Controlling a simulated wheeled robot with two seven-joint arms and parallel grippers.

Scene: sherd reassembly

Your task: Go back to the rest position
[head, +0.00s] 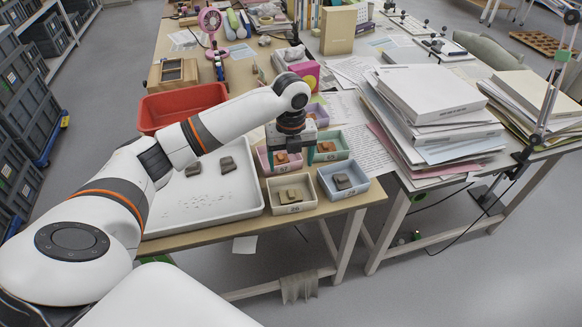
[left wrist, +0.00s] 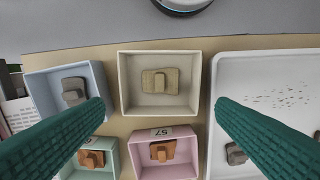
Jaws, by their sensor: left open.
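My left gripper (head: 290,160) is open and points down above the small sherd boxes; its green fingers also show, spread apart and empty, in the left wrist view (left wrist: 160,106). A cream box (head: 269,204) holds a tan sherd (left wrist: 160,82). A blue-grey box (head: 358,189) holds a grey-brown sherd (head: 342,181). A pink box (left wrist: 137,166) and a green box (left wrist: 70,174) hold orange-brown sherds (left wrist: 162,150) (left wrist: 91,159). The fingers partly hide these two in the head view. Two grey-brown sherds (head: 228,165) (head: 193,169) lie in a white tray (head: 200,208). My right gripper is not in view.
A red bin (head: 150,112) stands behind the white tray. A magenta box (head: 305,72) stands behind my left gripper. Tall paper stacks (head: 425,105) stand on the table to the right. The floor (head: 440,285) in front of the tables is mostly clear.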

